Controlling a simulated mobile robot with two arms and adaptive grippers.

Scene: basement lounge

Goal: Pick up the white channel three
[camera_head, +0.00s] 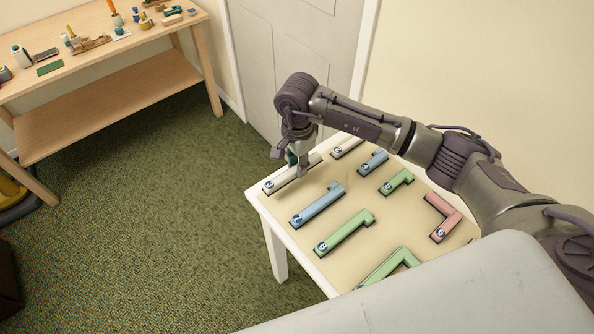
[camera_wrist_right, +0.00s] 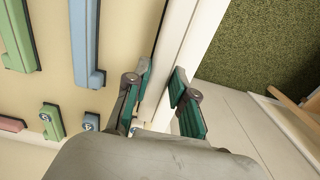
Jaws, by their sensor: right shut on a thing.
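A long white channel (camera_head: 284,182) lies along the far left edge of the table, with a small blue round mark at its near end. The mark is too small to read surely. My right gripper (camera_head: 299,163) is above the channel, pointing down, and its fingers are shut on the channel toward its far part. In the right wrist view, the white channel (camera_wrist_right: 174,42) runs between the green-padded fingers of the right gripper (camera_wrist_right: 162,88). The channel still appears to lie at table level. A shorter white piece (camera_head: 346,148) lies farther back. My left gripper is not in view.
The small table (camera_head: 300,238) also holds blue (camera_head: 318,204), green (camera_head: 345,233) and pink (camera_head: 443,218) channels, close beside the white one. A door stands behind. A wooden shelf table (camera_head: 110,100) with small items is at the left. Green carpet lies clear between.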

